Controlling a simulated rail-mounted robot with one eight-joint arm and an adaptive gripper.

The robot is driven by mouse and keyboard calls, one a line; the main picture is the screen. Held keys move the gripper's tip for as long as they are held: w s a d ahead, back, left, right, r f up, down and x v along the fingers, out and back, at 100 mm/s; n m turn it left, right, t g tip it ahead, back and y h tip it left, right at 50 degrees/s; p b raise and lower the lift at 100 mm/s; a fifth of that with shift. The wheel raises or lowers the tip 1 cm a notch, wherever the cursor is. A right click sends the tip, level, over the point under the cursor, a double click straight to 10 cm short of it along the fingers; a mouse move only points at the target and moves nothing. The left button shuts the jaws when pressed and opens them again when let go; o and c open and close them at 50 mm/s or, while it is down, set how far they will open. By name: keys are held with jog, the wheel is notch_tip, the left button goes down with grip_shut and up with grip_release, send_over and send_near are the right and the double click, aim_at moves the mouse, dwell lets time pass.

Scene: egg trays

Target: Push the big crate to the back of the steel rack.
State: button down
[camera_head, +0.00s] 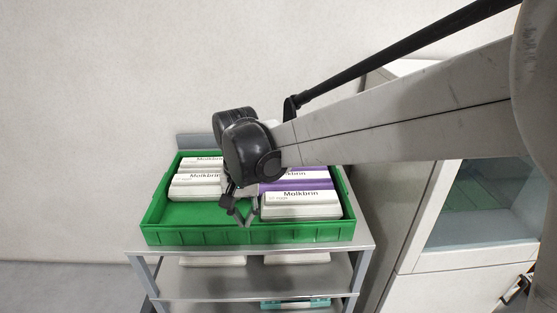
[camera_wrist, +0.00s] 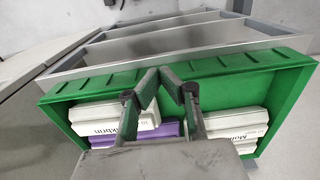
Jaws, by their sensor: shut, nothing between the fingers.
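The big green crate (camera_head: 200,237) sits on the top shelf of the steel rack (camera_head: 350,248), with white and purple "Molkbrin" egg boxes (camera_head: 300,212) inside. The crate's front left part is empty. My gripper (camera_head: 246,220) is shut and empty, pointing down over the crate near its front wall. In the wrist view the closed fingers (camera_wrist: 160,74) overlap the green wall of the crate (camera_wrist: 85,85), with the rack's shelves (camera_wrist: 190,46) beyond. I cannot tell whether the fingertips touch the wall. My wrist hides some of the boxes.
The rack's raised back edge (camera_head: 195,141) shows behind the crate, against the wall. Lower shelves hold white boxes (camera_head: 297,258) and a teal-and-white item (camera_head: 295,303). A white cabinet with a glass door (camera_head: 480,205) stands close on the right. The floor at left is clear.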

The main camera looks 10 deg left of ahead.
aim_at(243, 237)
jog(key=w+f, duration=0.1)
jog(key=f, duration=0.2)
jog(key=w+a+f+p, duration=0.1)
jog(key=f, duration=0.3)
jog(key=w+a+f, duration=0.1)
jog(key=f, duration=0.2)
jog(key=shift+f, duration=0.3)
jog(key=shift+w, duration=0.55)
jog(key=w+a+b, duration=0.1)
jog(key=w, duration=0.4)
jog(key=w+b, duration=0.2)
jog(key=w, duration=0.3)
jog(key=w+a+b, duration=0.1)
jog(key=w, duration=0.3)
jog(key=shift+w+a+f, duration=0.1)
jog(key=shift+w+a, duration=0.25)
jog(key=shift+w, duration=0.05)
jog(key=shift+w+a, duration=0.1)
jog(key=shift+w, duration=0.5)
